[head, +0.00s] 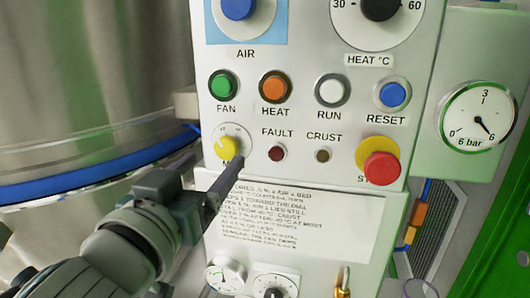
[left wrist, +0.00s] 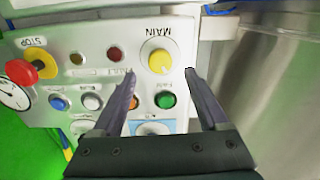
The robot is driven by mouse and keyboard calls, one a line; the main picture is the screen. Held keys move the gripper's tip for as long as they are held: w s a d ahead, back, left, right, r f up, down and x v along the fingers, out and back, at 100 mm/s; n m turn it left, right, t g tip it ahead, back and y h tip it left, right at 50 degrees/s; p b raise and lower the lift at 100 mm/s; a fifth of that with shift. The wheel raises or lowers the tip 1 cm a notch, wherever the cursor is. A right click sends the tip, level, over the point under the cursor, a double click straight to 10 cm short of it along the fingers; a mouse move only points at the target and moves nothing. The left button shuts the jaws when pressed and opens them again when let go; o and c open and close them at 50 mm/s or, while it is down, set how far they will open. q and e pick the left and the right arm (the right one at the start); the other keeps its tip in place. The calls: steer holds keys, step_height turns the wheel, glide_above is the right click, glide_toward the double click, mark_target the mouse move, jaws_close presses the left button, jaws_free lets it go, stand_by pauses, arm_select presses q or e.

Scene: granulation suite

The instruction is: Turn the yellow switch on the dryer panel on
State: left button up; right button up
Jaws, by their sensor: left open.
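The yellow switch (head: 227,148) is a round knob on a pale dial at the left of the dryer panel (head: 300,60). Its label is partly hidden by my gripper in the head view. My left gripper (head: 234,166) comes in from the lower left, its fingertips close to the switch's lower right. In the left wrist view, the panel is upside down and the yellow switch (left wrist: 159,62), labelled MAIN, lies just beyond and between the tips of my open, empty left gripper (left wrist: 160,74). Whether the fingers touch the dial is unclear. My right gripper is out of view.
The green FAN button (head: 223,84) is above the switch; the dark red FAULT lamp (head: 277,154) is to its right. A red stop button (head: 382,168) sits farther right. A steel vessel (head: 90,60) with a blue band (head: 80,182) stands at left.

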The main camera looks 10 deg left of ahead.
mark_target(225, 150)
arm_select(q)
steer(key=w, duration=0.5)
steer(key=shift+w+d+b, duration=0.1)
steer(key=shift+b, duration=0.25)
jaws_close()
stand_by(0.3)
